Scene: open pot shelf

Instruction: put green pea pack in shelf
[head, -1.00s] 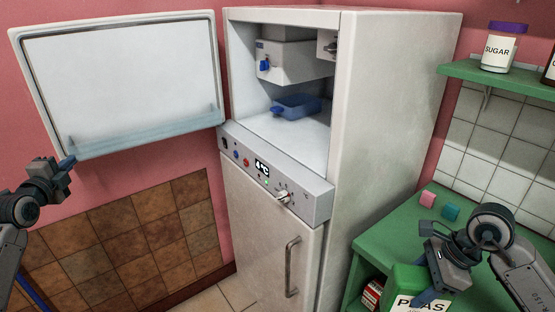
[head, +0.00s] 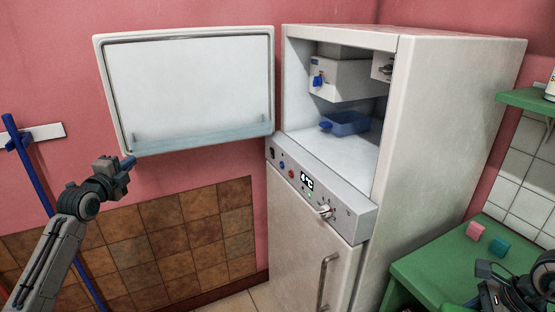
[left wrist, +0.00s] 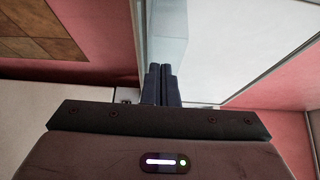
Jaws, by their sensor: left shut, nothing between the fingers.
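The green pea pack does not show in the current frames. My left gripper (head: 128,162) is shut and empty, left of the fridge and in front of the open freezer door (head: 190,90). Its closed fingers (left wrist: 162,72) also show in the left wrist view, close to the door's shelf edge. My right gripper (head: 485,296) is only partly in view at the bottom right, by the green counter (head: 425,270); its fingers and anything in them are cut off or hidden. A green wall shelf (head: 525,100) is at the right edge.
The white fridge (head: 450,120) has its upper compartment open, with a blue tray (head: 348,123) inside and free floor around it. Pink (head: 475,230) and teal (head: 498,246) blocks lie on the counter. A blue pole (head: 32,170) stands at left.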

